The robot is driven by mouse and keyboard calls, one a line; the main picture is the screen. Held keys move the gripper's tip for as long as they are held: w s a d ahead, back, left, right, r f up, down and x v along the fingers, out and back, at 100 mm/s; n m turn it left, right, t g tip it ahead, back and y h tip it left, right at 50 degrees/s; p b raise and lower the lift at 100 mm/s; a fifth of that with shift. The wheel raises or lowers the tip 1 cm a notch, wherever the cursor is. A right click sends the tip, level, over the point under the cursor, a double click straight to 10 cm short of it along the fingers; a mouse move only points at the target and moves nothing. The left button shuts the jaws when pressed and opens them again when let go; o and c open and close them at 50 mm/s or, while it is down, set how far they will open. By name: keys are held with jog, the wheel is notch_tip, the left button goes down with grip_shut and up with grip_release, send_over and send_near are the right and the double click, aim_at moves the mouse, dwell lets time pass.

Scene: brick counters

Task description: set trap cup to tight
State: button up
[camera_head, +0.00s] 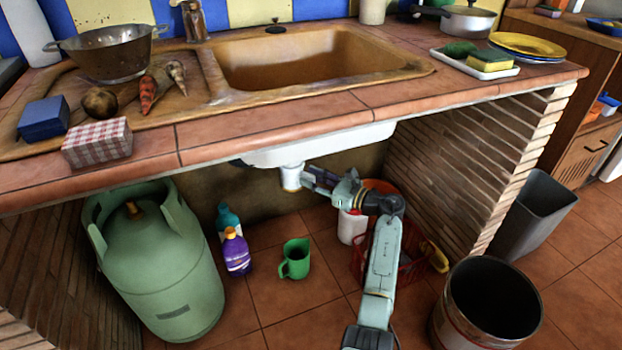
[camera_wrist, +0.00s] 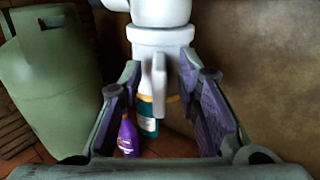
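The white trap cup (camera_head: 291,177) hangs under the sink basin. In the wrist view the trap cup (camera_wrist: 162,38) is at top centre, with a ribbed collar and a pale tab hanging down below it. My gripper (camera_head: 308,180) reaches it from the right, beneath the counter. In the wrist view my gripper (camera_wrist: 160,80) is open, with one purple-padded finger on each side of the tab. A gap shows between the tab and each finger. I cannot tell whether a fingertip touches the collar. The far side of the cup is hidden.
A green gas cylinder (camera_head: 160,265) stands left under the counter. A purple bottle (camera_head: 236,252), a teal bottle (camera_head: 228,217) and a green mug (camera_head: 295,259) stand on the floor. A red crate (camera_head: 368,262) is beside my arm. A brick wall (camera_head: 470,165) bounds the right.

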jog(key=v, duration=1.1)
jog(key=shift+d, duration=0.15)
jog(key=shift+s, duration=0.15)
